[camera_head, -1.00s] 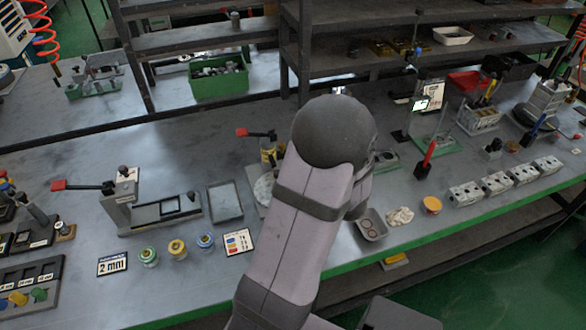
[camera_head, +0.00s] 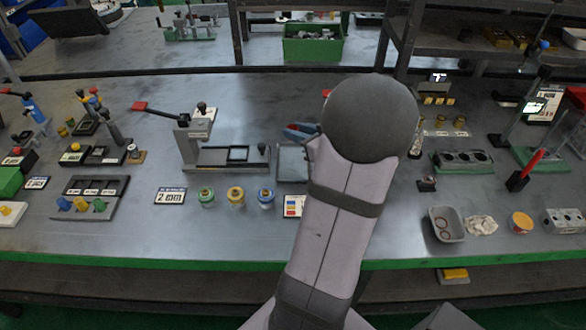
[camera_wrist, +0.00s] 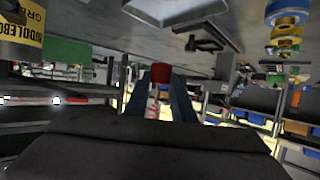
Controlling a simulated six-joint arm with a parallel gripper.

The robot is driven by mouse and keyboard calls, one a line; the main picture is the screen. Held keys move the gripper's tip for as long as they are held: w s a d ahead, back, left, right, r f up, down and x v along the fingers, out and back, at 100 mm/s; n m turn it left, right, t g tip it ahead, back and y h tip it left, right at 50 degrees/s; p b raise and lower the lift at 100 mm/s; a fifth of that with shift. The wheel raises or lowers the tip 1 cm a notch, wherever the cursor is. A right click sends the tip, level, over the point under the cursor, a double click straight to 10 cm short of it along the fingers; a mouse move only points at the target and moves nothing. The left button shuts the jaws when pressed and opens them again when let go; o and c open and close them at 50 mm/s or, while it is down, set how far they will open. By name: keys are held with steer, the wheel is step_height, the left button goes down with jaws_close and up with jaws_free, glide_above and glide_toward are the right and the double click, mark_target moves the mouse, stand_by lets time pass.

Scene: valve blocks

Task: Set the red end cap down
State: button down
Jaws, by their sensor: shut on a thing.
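In the wrist view, my gripper (camera_wrist: 161,82) has its two blue-grey fingers shut on the red end cap (camera_wrist: 160,69), which shows at the fingertips in mid-picture. In the head view my own arm hides most of the gripper; blue finger parts (camera_head: 301,131) show just left of the arm, beside a shallow grey tray (camera_head: 293,165). The cap itself is not clearly seen there. I cannot tell how high it is above the bench.
Green, yellow and blue ringed spools (camera_head: 236,197) stand in front by a "2 mm" card (camera_head: 170,196). A lever press (camera_head: 196,145) stands left of the tray. A grey bin (camera_head: 446,224) with rings is at right. Bare bench (camera_head: 130,230) lies at front left.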

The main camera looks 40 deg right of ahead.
mark_target(298, 168)
steer(key=shift+s, duration=0.1)
steer(key=shift+f+b, duration=0.9)
steer(key=shift+f, duration=4.2)
steer(key=shift+f, duration=0.1)
steer(key=c, duration=1.5)
jaws_free()
steer(key=shift+s+r, duration=0.35)
steer(key=shift+s, duration=0.15)
steer(key=v, duration=1.1)
steer(key=shift+a+p, duration=0.2)
steer(key=shift+p, duration=0.2)
